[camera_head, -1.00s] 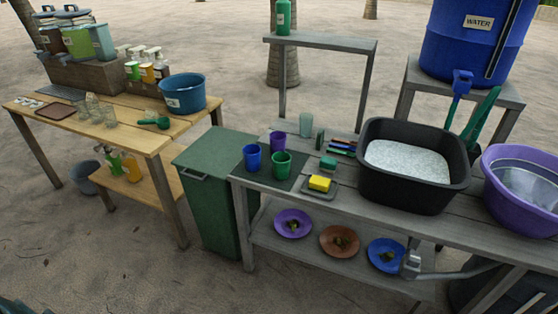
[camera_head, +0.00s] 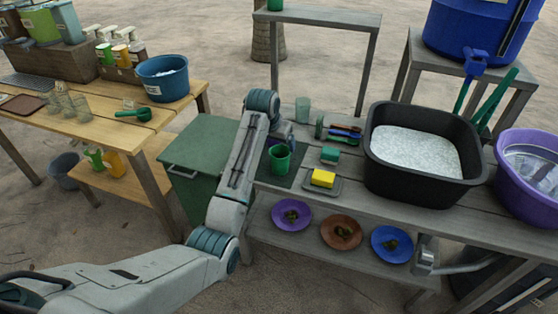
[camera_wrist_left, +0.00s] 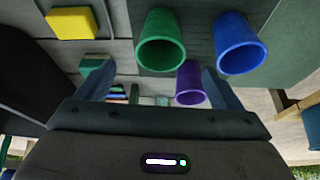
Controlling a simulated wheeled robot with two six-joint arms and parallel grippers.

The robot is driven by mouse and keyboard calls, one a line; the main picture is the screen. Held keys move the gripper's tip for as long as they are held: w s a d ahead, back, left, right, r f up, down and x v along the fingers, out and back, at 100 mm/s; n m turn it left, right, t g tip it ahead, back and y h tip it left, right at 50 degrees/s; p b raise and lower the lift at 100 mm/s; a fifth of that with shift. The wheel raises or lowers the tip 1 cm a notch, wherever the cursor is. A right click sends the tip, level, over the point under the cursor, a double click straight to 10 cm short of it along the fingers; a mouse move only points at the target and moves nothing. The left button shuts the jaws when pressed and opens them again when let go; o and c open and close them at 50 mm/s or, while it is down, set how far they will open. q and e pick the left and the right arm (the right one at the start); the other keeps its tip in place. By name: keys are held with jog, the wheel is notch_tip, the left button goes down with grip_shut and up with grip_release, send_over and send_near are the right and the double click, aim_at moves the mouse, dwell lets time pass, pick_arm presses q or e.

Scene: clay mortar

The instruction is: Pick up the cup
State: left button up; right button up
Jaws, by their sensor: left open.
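A green cup (camera_head: 279,160) stands upright on a dark mat on the grey table; it also shows in the left wrist view (camera_wrist_left: 160,45). A blue cup (camera_wrist_left: 238,48) and a purple cup (camera_wrist_left: 190,85) show beside it in the left wrist view; in the head view my left arm covers the blue one and most or all of the purple one. My left gripper (camera_wrist_left: 158,82) is open and empty above the cups, its fingers on either side of the picture, with the purple cup showing between them. In the head view this gripper (camera_head: 283,137) is behind the green cup. My right gripper is not in view.
A yellow sponge (camera_head: 322,178) on a tray, brushes (camera_head: 345,134) and a clear greenish cup (camera_head: 303,110) lie nearby. A black tub (camera_head: 378,178) stands to the right. Plates (camera_head: 291,226) are on the shelf below. A green bin (camera_head: 195,155) stands left.

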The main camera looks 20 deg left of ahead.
pick_arm(q)
send_near(281, 155)
jog(key=s+f, duration=0.1)
jog(key=f, duration=0.1)
jog(key=shift+w+d+f+p, duration=0.3)
jog(key=shift+d+f, duration=0.05)
jog(key=shift+f, duration=0.15)
jog(key=x, duration=0.4)
jog(key=shift+w+p, duration=0.2)
jog(key=shift+p, duration=0.1)
jog(key=shift+w+d+f, duration=0.1)
jog(key=shift+f, duration=0.1)
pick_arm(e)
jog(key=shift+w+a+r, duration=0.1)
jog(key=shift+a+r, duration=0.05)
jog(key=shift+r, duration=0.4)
pick_arm(q)
jog(key=c, duration=1.1)
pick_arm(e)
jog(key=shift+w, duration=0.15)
